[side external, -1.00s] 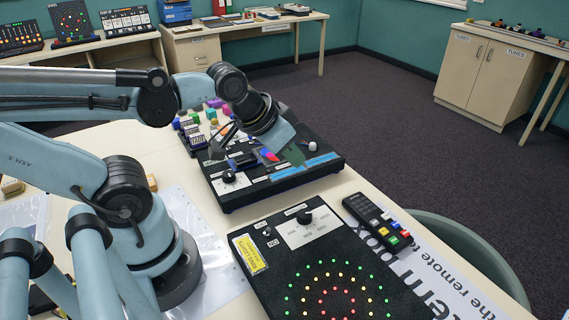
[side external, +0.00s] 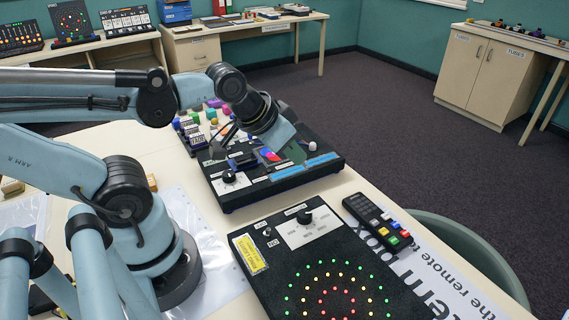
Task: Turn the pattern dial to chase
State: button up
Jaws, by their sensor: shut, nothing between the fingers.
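A round black dial (side external: 304,216) with a pale mark stands on a white label panel near the top of the black light board (side external: 238,236) in the foreground. Small words surround it, too small to read surely, so I cannot tell its setting. My gripper (side external: 238,156) is shut and empty, above the other black board, behind and left of this dial and clear of it. Its fingertips are small and partly lost against the dark board. A second black dial (side external: 229,176) on a white plate sits just below the gripper. I cannot tell whether they touch.
The other black board (side external: 270,193) carries coloured parts and labels. A black remote (side external: 376,222) with coloured buttons lies right of the light board. A yellow sticker (side external: 250,254) and small switches sit left of the front dial. A chair back (side external: 470,250) stands beyond the table edge.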

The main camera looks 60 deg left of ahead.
aim_at(305, 213)
jog(key=o, duration=0.4)
jog(key=shift+d+r+g, duration=0.15)
jog(key=shift+d+g, duration=0.2)
jog(key=shift+g, duration=0.05)
jog(key=o, duration=0.6)
jog(key=d+n+g, duration=0.1)
jog(key=d+r+n+g, duration=0.1)
jog(key=g, duration=0.1)
jog(key=d+r+n+g, duration=0.1)
jog(key=d, duration=0.1)
jog(key=shift+s+n+g, duration=0.2)
jog(key=shift+n+g, duration=0.1)
jog(key=shift+g, duration=0.1)
jog(key=shift+n+g, duration=0.6)
jog(key=shift+g, duration=0.2)
jog(key=shift+s+d+f, duration=0.1)
jog(key=shift+d+f, duration=0.1)
jog(key=shift+f, duration=1.7)
jog(key=shift+s+d+f, duration=0.1)
jog(key=shift+d+f, duration=0.1)
jog(key=shift+f, duration=1.65)
jog(key=shift+s+d+f, duration=0.1)
jog(key=shift+d+f, duration=0.1)
jog(key=shift+f, duration=1.7)
jog(key=c, duration=1.1)
